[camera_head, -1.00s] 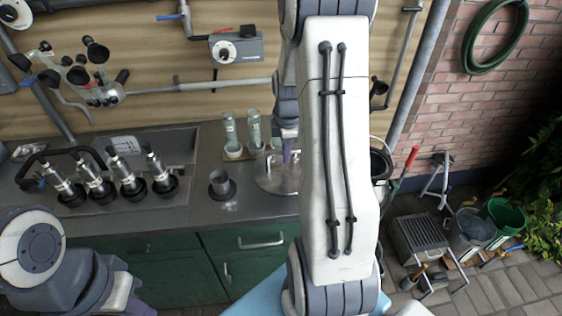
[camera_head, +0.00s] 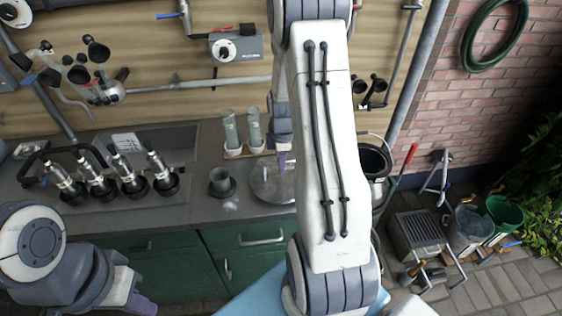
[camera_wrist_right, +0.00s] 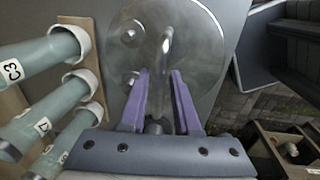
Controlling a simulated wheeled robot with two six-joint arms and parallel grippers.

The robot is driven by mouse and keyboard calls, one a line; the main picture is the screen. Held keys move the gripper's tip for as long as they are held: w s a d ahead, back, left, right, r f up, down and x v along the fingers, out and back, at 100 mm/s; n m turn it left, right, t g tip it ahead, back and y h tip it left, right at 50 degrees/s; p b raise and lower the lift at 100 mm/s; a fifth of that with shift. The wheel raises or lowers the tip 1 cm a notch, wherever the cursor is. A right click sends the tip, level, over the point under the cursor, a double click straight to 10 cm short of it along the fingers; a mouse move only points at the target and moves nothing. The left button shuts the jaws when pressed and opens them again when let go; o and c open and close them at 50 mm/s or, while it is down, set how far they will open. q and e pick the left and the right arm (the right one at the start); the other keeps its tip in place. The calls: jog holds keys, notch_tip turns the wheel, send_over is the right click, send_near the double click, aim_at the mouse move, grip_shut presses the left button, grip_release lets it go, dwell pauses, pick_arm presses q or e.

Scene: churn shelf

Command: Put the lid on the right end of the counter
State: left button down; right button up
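The lid (camera_head: 268,184) is a round, shiny metal disc with a bar handle. In the head view it is at the right end of the counter (camera_head: 205,211), partly hidden by my right arm. In the right wrist view the lid (camera_wrist_right: 200,45) lies just ahead of my right gripper (camera_wrist_right: 160,72). Its purple fingers stand apart, with the lid's handle showing between their tips and a gap visible. I cannot tell whether the lid rests fully flat. My right gripper (camera_head: 282,162) is partly visible over the lid. My left gripper (camera_head: 140,305) is low at the left, its fingertips unclear.
Tubes in a holder (camera_head: 232,153) stand close to the lid's left. A dark cup (camera_head: 222,183) and a milking cluster (camera_head: 100,183) are further left. An open metal churn (camera_head: 374,162) stands right of the counter, partly behind my arm.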

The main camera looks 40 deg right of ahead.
aim_at(282, 182)
jog(key=shift+o, duration=0.3)
jog(key=shift+r, duration=0.1)
notch_tip(282, 182, up, 12)
jog(key=s, duration=0.1)
jog(key=s+a+r+m+y, duration=0.1)
jog(key=s+a, duration=0.2)
jog(key=a, duration=0.9)
jog(key=s+a+r+m, duration=0.1)
jog(key=s+a+r, duration=0.1)
jog(key=a, duration=1)
jog(key=s+a+m, duration=0.1)
jog(key=s+a, duration=0.4)
jog(key=s, duration=0.2)
jog(key=s+a+m+g, duration=0.1)
jog(key=s+a, duration=0.3)
jog(key=s, duration=0.3)
jog(key=shift+s+a+f+y+b, duration=0.25)
jog(key=shift+s+a+y+b, duration=0.1)
jog(key=shift+s+a+y, duration=0.05)
jog(key=shift+d, duration=0.1)
